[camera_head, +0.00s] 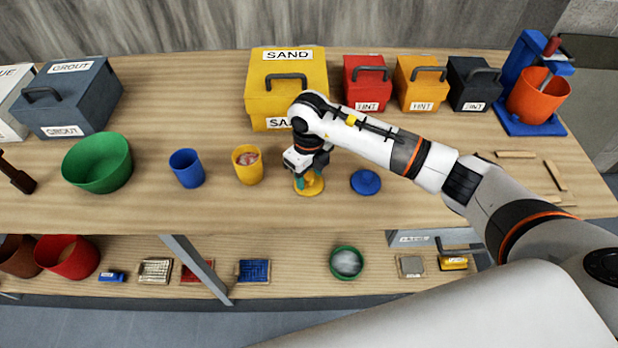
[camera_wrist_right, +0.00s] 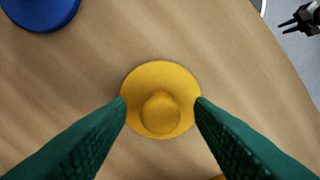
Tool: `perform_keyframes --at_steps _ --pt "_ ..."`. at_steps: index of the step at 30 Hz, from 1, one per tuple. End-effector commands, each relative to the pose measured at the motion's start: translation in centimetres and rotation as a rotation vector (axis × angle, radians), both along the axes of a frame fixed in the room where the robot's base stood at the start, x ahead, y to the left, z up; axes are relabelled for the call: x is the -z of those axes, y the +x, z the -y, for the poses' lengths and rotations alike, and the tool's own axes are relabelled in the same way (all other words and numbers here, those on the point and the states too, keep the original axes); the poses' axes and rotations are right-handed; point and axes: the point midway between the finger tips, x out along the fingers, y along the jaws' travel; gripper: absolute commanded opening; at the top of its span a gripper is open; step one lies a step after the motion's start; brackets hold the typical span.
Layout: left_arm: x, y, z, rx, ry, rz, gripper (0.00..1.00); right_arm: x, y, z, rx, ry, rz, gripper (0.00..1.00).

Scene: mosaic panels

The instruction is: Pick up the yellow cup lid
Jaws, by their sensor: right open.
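The yellow cup lid (camera_head: 309,187) lies on the table between the yellow cup (camera_head: 248,166) and a round blue lid (camera_head: 365,182). In the right wrist view, the yellow lid (camera_wrist_right: 160,80) is a round disc with a raised knob, near the middle. My right gripper (camera_head: 308,180) is right above it, pointing down. Its green fingers (camera_wrist_right: 160,104) are apart, one on each side of the knob and over the lid's edges. I cannot tell whether they touch it. My left gripper is not in view in the head view.
A blue cup (camera_head: 187,168) and a green bowl (camera_head: 98,163) stand to the left. A yellow sand box (camera_head: 284,87) stands behind my right gripper. The blue lid (camera_wrist_right: 40,8) is close by. The table's front edge is near, with a shelf (camera_head: 300,282) below.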

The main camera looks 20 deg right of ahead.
Motion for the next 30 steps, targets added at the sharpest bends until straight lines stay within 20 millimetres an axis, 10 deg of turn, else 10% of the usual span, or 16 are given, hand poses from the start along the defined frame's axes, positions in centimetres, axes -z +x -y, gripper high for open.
perform_keyframes --at_steps 5,14,30 --pt "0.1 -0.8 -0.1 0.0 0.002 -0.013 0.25 0.1 0.0 0.0 0.0 0.0 0.001 0.48" --pt "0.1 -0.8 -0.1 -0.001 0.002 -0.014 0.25 0.0 0.0 0.0 0.0 0.0 0.001 0.02" --pt "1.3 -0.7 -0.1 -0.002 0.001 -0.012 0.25 -2.8 0.2 0.0 -0.001 0.0 0.008 0.02"
